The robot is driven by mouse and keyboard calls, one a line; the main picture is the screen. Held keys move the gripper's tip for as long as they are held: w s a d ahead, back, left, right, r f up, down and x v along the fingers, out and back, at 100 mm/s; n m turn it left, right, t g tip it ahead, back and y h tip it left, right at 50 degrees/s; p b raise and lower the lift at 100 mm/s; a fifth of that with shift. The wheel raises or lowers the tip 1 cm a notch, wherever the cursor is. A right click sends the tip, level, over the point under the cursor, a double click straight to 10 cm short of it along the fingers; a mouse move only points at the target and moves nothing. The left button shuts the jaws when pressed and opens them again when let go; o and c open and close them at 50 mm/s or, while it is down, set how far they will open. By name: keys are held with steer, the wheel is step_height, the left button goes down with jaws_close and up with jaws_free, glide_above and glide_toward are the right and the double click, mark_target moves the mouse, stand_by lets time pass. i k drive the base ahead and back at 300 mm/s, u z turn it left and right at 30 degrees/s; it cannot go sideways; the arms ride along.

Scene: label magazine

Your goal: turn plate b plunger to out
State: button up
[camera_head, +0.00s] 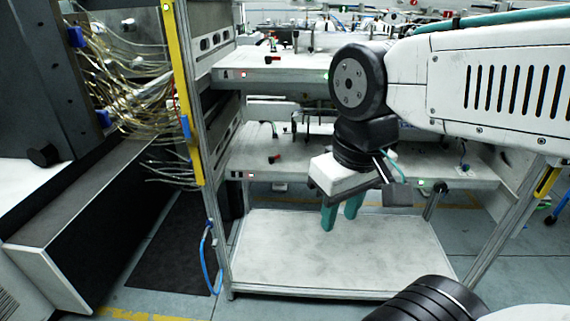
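Plate B (300,172) is the lower pale shelf plate of the rack, with a small dark label and a red light at its front left. A small red-and-black plunger handle (274,158) sits on its left part; it is too small to tell which way it is turned. My gripper (339,224) points down in front of the plate's front edge, to the right of the plunger and apart from it. Its two teal fingers stand apart with an empty gap between them. The gripper body and arm hide part of plate B's middle and right.
Plate A (290,73) is above, with a similar red plunger (273,59). A bare white bottom shelf (320,250) lies below my gripper. A yellow-and-metal post (183,95) and bundled cables (120,80) stand left. Blue hose hangs at the rack's lower left.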

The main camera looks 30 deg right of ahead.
mark_target(272, 159)
steer(key=z, duration=0.05)
steer(key=k, duration=0.75)
steer(key=u, duration=1.1)
steer(key=i, duration=1.3)
steer(key=z, duration=0.5)
steer(key=i, duration=0.6)
steer(key=z, duration=0.65)
